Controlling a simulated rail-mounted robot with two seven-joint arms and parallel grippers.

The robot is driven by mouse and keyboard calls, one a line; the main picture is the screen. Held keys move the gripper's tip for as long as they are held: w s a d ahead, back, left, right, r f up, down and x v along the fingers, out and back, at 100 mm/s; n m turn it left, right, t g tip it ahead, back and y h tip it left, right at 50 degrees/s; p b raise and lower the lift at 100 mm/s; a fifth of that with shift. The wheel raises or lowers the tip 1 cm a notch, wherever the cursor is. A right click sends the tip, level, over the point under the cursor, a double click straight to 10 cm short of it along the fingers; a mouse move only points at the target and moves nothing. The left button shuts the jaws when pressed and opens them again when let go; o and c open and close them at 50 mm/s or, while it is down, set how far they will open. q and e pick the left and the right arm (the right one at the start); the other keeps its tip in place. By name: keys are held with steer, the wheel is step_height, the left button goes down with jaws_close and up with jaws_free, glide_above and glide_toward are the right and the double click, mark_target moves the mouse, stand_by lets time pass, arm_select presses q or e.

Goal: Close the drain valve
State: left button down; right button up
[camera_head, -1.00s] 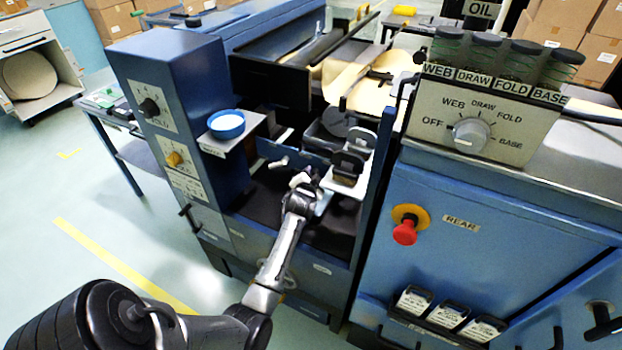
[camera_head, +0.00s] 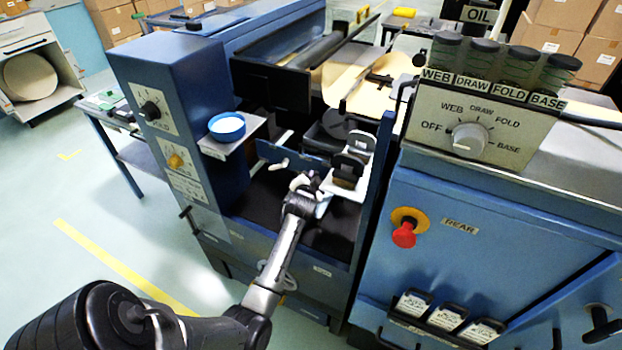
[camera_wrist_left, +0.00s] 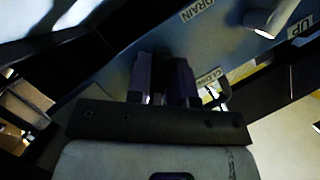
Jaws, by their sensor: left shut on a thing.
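My left gripper (camera_head: 305,182) reaches into the open bay of the blue machine. In the left wrist view its two dark fingers (camera_wrist_left: 162,85) are shut on a dark part, which looks like the drain valve handle (camera_wrist_left: 161,62). The fingers hide most of this part, so its angle cannot be told. A DRAIN label (camera_wrist_left: 196,10) sits on the blue panel just beyond the fingers. My right gripper is not in view.
A shelf with a blue bowl (camera_head: 227,126) is left of the bay. The control cabinet (camera_head: 470,220) with a red button (camera_head: 404,235) closes off the right side.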

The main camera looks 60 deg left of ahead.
arm_select(q)
steer(key=n+h+p, duration=0.1)
steer(key=p, duration=0.2)
steer(key=n+h+p, duration=0.1)
steer(key=p, duration=0.2)
steer(key=n+p, duration=0.2)
steer(key=p, duration=0.1)
steer(key=shift+r+t+h, duration=0.25)
steer(key=shift+t+h, duration=0.15)
steer(key=shift+f+n+t+h+p, duration=0.15)
steer(key=shift+n+t+h+p, duration=0.15)
steer(key=shift+n+h+p, duration=0.5)
steer(key=shift+n+p, duration=0.3)
steer(key=shift+n, duration=0.3)
steer(key=shift+f+n+t+h, duration=0.15)
steer(key=shift+n+t+h, duration=0.15)
steer(key=shift+n+t, duration=0.15)
steer(key=shift+f+n+t+h+b, duration=0.15)
steer(key=shift+n+t+h+b, duration=0.45)
steer(key=shift+n+b, duration=0.55)
steer(key=shift+d+n+t+b, duration=0.1)
steer(key=shift+n+t+b, duration=0.25)
steer(key=shift+n+b, duration=0.4)
steer(key=shift+n+h, duration=0.25)
steer(key=shift+h, duration=0.15)
steer(key=shift+r, duration=0.2)
